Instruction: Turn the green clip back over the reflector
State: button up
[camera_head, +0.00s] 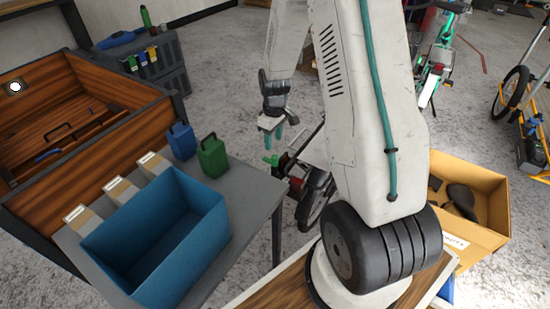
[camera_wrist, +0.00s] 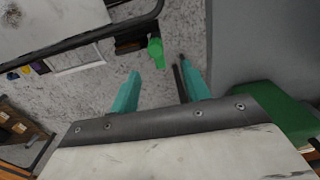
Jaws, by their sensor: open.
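The green clip (camera_head: 271,160) shows just past the corner of the grey table, at the end of a parked bike. A small red part, which looks like the reflector (camera_head: 297,183), is a little below and right of it. In the wrist view the green clip (camera_wrist: 156,51) lies just beyond the fingertips, beside a dark part; I cannot make out the reflector there. My gripper (camera_head: 273,138) is above the clip, fingers pointing down. In the wrist view my gripper (camera_wrist: 159,69) is open with nothing between its teal fingers, apart from the clip.
The grey table (camera_head: 249,187) is close on the left, with a green can (camera_head: 213,157), a blue can (camera_head: 181,141) and a blue bin (camera_head: 190,247). The bike's wheel (camera_head: 315,202) is below the clip. A cardboard box (camera_head: 480,170) stands right.

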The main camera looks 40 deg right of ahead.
aim_at(275, 157)
jog(key=f, duration=1)
jog(key=shift+d, duration=0.3)
jog(key=c, duration=1)
